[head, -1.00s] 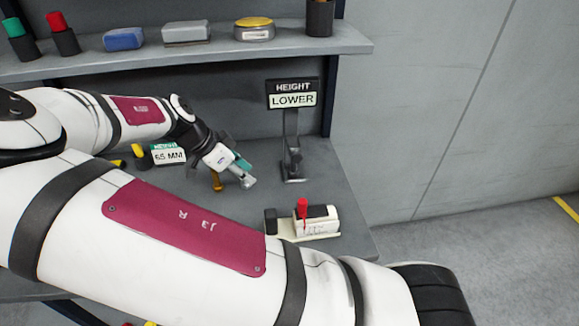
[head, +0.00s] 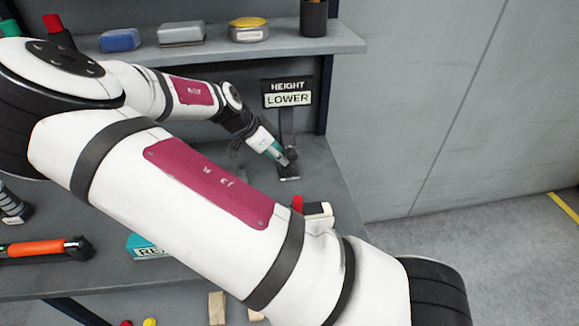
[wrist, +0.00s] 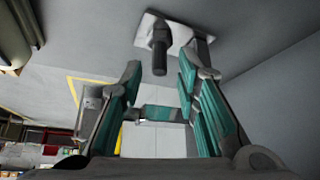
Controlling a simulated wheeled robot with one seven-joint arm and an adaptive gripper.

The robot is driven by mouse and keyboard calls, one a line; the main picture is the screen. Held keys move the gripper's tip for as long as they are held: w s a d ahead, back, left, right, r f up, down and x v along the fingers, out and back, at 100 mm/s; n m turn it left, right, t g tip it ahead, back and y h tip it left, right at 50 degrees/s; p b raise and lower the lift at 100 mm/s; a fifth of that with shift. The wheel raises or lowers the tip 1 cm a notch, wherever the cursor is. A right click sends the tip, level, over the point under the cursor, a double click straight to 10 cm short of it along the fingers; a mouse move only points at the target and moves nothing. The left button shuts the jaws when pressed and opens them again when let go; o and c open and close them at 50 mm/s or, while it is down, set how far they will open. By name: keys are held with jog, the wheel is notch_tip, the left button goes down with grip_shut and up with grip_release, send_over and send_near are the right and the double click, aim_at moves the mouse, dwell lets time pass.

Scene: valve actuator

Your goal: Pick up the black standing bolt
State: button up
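The black bolt (wrist: 159,52) shows in the wrist view as a dark cylinder with a thicker end. It stands out from a pale plate (wrist: 184,36). My gripper (wrist: 160,78) is open, its two teal-and-grey fingers apart. The bolt lines up with the gap between the fingertips, and nothing is gripped. In the head view my gripper (head: 284,160) is at the foot of the HEIGHT LOWER sign (head: 288,97). A dark shape (head: 292,154) at the fingertips there is probably the bolt; contact cannot be told.
The sign's post stands close behind my gripper. A shelf (head: 345,40) with boxes and tins runs above the bench. A pale block with a red part (head: 316,209) sits nearer, partly hidden by my arm. An orange-handled tool (head: 36,248) lies at the left.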

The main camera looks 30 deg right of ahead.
aim_at(287, 169)
jog(key=x, duration=0.5)
jog(key=shift+d, duration=0.2)
jog(key=shift+c, duration=0.3)
grip_shut()
